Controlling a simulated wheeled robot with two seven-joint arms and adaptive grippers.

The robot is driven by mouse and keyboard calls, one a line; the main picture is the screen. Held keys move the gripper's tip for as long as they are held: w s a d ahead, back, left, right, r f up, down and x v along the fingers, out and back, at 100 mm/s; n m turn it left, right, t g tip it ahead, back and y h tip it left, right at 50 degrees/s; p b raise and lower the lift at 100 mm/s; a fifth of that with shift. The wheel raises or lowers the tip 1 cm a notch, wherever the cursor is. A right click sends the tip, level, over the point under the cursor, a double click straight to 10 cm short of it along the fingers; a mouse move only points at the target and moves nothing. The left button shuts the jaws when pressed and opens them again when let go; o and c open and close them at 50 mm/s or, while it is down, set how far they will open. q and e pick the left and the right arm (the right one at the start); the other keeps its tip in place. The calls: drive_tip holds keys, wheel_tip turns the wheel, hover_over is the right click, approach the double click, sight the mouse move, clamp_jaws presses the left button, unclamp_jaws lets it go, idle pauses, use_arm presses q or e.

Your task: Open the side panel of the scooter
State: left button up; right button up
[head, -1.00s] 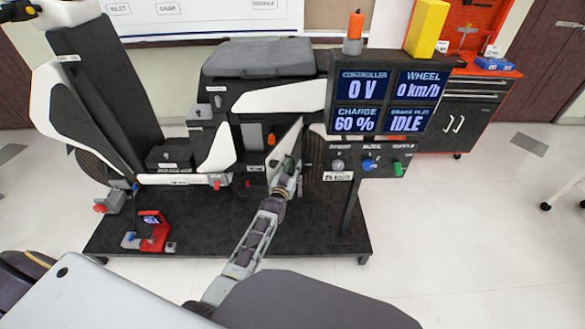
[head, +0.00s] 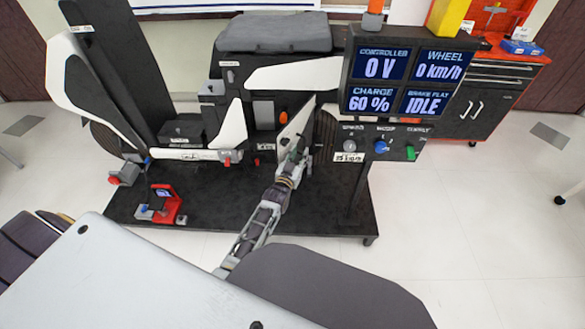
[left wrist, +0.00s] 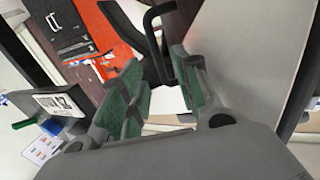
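The scooter's white side panel (head: 297,122) stands swung out at an angle from the scooter body, with its opening showing on the left of it. My left gripper (head: 298,147) is at the outer face of the panel, near its lower right part. In the left wrist view the panel (left wrist: 248,60) fills the right side as a pale flat sheet. A black bent handle (left wrist: 152,22) shows beyond the green-padded fingers of the left gripper (left wrist: 158,92). The fingers are apart, and no hold on the handle is clear. My right gripper is not in view.
The display post with knobs (head: 380,145) stands close to the right of the panel. The scooter rests on a black platform (head: 320,215). A red device (head: 172,205) sits on its left. A tool cabinet (head: 480,105) is behind right. Floor to the right is clear.

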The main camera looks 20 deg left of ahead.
use_arm(q)
drive_tip(key=s, duration=0.7)
idle(0.3)
drive_tip(key=shift+d, duration=0.1)
